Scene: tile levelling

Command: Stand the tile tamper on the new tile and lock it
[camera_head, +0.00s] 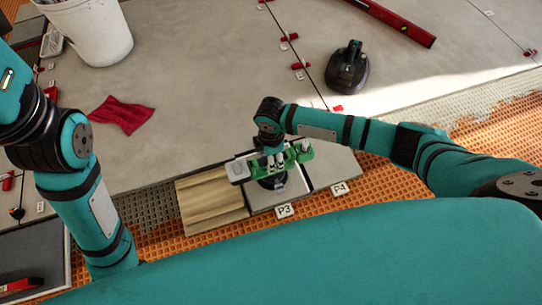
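A green tool with a grey end and a round black base, which looks like the tile tamper (304,151), is upright over the small grey tile (259,201) behind the P3 label. I cannot tell whether its base touches the tile or whether it is locked. My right gripper (273,160) points down at the top of the tool. Its fingers overlap the tool, and their grip is too small to make out. My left arm comes in at the left, and its gripper is outside the picture.
A wood-look piece (210,201) lies left of the grey tile. A black handled tool (347,68) stands on the large tiles. A white bucket (95,30), a red cloth (120,114), a red level (395,20) and several red clips lie around. Orange matting (390,188) runs along the front.

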